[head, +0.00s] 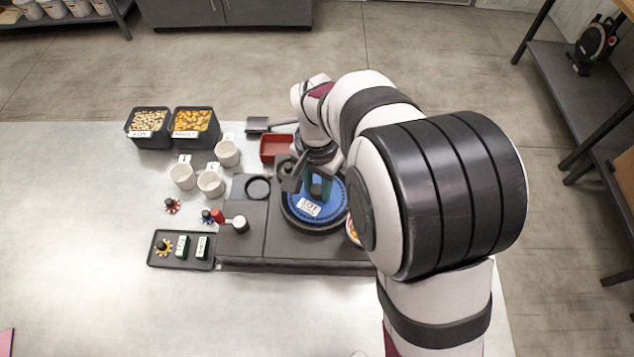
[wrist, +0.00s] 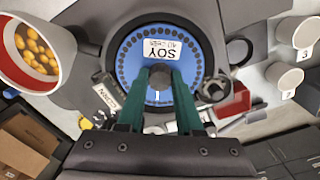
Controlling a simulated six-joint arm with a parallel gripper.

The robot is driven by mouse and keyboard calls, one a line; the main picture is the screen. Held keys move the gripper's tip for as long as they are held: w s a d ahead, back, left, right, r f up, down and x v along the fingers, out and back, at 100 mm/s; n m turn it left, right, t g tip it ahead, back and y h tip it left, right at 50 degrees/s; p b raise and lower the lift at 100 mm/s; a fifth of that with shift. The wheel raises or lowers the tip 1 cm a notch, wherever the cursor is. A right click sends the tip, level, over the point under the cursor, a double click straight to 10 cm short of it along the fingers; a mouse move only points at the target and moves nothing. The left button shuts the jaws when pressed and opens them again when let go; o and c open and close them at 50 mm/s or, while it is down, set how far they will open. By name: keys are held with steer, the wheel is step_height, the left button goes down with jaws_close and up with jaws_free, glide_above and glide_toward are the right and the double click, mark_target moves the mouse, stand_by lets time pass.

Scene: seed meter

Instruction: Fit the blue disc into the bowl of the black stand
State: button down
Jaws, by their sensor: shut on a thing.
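The blue disc (head: 325,208) has a white SOY label and a ring of small holes; it also shows in the wrist view (wrist: 130,65). My gripper (head: 317,188) is above it, its green fingers (wrist: 159,84) shut on the grey knob (wrist: 161,73) at the disc's centre. The black stand (head: 240,248) lies beneath, and the dark rim of its bowl (head: 289,214) shows around the disc in both views. The disc is over or inside the bowl and looks about level. I cannot tell whether it rests on the bowl floor.
A red-handled lever (head: 218,215) stands left of the bowl. A hopper with yellow seeds (wrist: 35,50) is close beside it. White cups (head: 210,183), black seed bins (head: 195,125), a red tray (head: 275,148) and a black parts tray (head: 180,250) lie around. The table's left front is clear.

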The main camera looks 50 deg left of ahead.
mark_target(317, 189)
steer(key=shift+f, duration=0.35)
steer(key=shift+c, duration=2.4)
jaws_free()
steer(key=shift+o, duration=0.2)
steer(key=shift+o, duration=1)
steer(key=shift+r, duration=3)
